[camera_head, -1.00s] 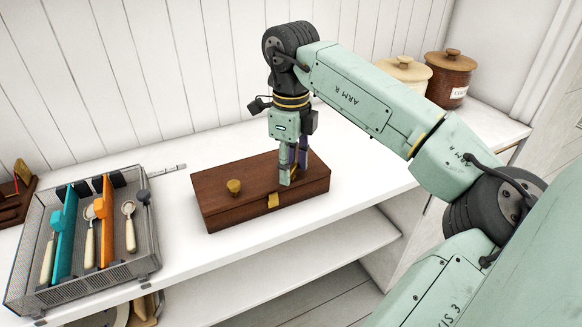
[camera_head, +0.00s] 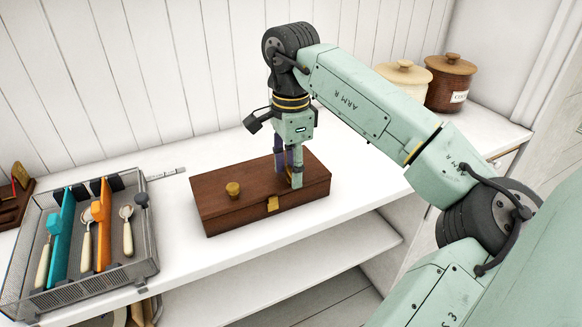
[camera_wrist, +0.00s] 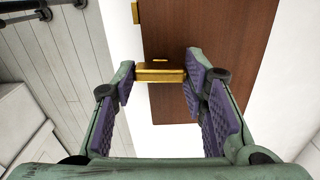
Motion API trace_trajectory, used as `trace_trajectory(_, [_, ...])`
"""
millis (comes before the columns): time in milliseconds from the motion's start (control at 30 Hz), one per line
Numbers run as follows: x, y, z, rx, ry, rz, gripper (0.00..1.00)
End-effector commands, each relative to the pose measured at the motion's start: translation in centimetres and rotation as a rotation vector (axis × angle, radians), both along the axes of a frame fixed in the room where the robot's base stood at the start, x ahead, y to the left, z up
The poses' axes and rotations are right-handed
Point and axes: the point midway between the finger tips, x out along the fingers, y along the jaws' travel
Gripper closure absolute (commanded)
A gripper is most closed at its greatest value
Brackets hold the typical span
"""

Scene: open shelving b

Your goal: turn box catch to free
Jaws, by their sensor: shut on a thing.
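The box (camera_head: 225,204) is dark wood, lidded, and sits on the white worktop. A round brass knob (camera_head: 233,188) is on the left part of its lid, and a brass piece (camera_head: 272,203) is on its front edge. My gripper (camera_head: 290,180) points down over the right part of the lid. In the wrist view the box (camera_wrist: 205,30) shows beneath my gripper (camera_wrist: 160,85). A brass catch bar (camera_wrist: 160,74) lies between the purple finger pads, across the lid's edge, and my fingers are shut on it. In the head view my fingers hide the bar.
A mesh tray (camera_head: 150,245) with teal and orange dividers and several spoons stands left of the box. Two lidded jars, cream (camera_head: 402,80) and brown (camera_head: 450,85), stand at the back right. A lower shelf (camera_head: 300,265) is below. The worktop right of the box is clear.

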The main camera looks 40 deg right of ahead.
Motion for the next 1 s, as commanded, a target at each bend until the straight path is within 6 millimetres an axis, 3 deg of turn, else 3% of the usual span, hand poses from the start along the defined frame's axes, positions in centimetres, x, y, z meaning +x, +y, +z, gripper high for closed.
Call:
trace_trajectory(700, [0.02,0.02,0.03,0.0,-0.001,0.079,0.88])
trace_trajectory(733, [0.02,0.02,0.03,0.0,-0.001,0.079,0.6])
trace_trajectory(1000, [0.0,0.01,0.02,0.0,-0.001,0.078,0.42])
